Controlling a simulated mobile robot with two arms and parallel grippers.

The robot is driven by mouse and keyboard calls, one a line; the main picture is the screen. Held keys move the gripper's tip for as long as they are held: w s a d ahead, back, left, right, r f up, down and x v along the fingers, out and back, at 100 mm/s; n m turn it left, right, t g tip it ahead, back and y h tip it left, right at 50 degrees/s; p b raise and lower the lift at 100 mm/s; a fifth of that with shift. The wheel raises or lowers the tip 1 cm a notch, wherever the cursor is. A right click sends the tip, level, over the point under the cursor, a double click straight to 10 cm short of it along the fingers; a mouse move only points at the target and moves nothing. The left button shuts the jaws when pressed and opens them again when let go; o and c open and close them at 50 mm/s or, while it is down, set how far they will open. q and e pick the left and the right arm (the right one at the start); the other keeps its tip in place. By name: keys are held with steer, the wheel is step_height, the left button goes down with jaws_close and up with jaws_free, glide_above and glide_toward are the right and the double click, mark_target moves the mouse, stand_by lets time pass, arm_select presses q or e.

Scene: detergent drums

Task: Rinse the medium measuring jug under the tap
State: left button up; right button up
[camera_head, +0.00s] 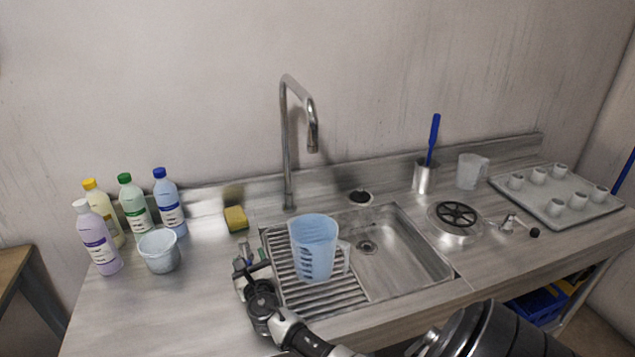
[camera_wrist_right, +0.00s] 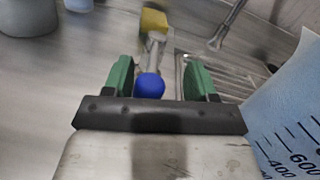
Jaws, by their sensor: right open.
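A translucent blue measuring jug (camera_head: 315,245) with dark scale marks appears upright over the ribbed drainer (camera_head: 345,297), its handle to the right. Its side also fills the right edge of the right wrist view (camera_wrist_right: 290,125). The tap (camera_head: 287,150) curves over the sink behind it; no water shows. My right gripper (camera_head: 249,262) is left of the jug. In the right wrist view its green fingers (camera_wrist_right: 160,80) are open, with a blue ball-ended lever (camera_wrist_right: 149,86) between them and gaps on both sides. My left gripper is out of view.
A yellow sponge (camera_head: 236,218) lies behind my right gripper. Several bottles (camera_head: 132,205) and a small pail (camera_head: 160,250) stand at left. The sink basin (camera_head: 405,245) is open at right. A clear jug (camera_head: 472,171) and a cup tray (camera_head: 560,205) lie beyond.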

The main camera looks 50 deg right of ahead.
steer(key=shift+o, duration=0.2)
steer(key=o, duration=0.3)
steer(key=shift+o, duration=0.2)
steer(key=shift+a, duration=0.1)
steer(key=shift+p+v, duration=0.8)
steer(key=shift+v, duration=1.4)
steer(key=shift+s, duration=0.1)
steer(key=b+v, duration=0.1)
steer(key=v, duration=0.9)
steer(key=shift+s, duration=0.35)
steer(key=shift+f, duration=0.15)
